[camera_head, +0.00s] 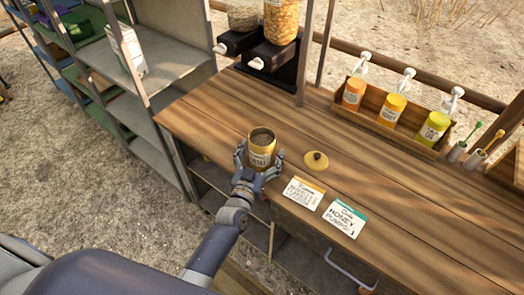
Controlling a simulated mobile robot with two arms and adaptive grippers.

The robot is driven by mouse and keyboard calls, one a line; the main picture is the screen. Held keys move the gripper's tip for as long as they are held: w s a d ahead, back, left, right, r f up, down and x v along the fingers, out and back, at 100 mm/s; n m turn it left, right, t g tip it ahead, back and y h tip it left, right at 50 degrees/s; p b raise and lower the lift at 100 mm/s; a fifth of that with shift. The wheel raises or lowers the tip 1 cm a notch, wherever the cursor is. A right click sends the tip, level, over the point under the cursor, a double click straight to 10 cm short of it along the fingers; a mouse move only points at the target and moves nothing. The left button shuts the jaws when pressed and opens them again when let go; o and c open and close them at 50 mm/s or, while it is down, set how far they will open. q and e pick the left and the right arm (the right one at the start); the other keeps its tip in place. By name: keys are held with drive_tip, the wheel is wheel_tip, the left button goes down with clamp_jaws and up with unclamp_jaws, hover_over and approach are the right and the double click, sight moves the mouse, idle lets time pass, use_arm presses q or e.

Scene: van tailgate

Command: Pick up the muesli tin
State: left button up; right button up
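A gripper (258,160) on the arm coming up from the bottom left, which I take as my left, has one finger on each side of the tin. Whether the fingers press on it cannot be told. My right gripper is not in view.
Two cards (343,219) lie at the counter's front edge, right of the tin. A wooden rack (398,143) of pump bottles stands at the back right, and dispensers (271,56) at the back. Metal shelves (150,85) are left. The middle counter is clear.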

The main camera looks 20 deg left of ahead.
use_arm(q)
drive_tip(key=c, duration=1.3)
drive_tip(key=shift+r, duration=0.1)
drive_tip(key=shift+r, duration=0.1)
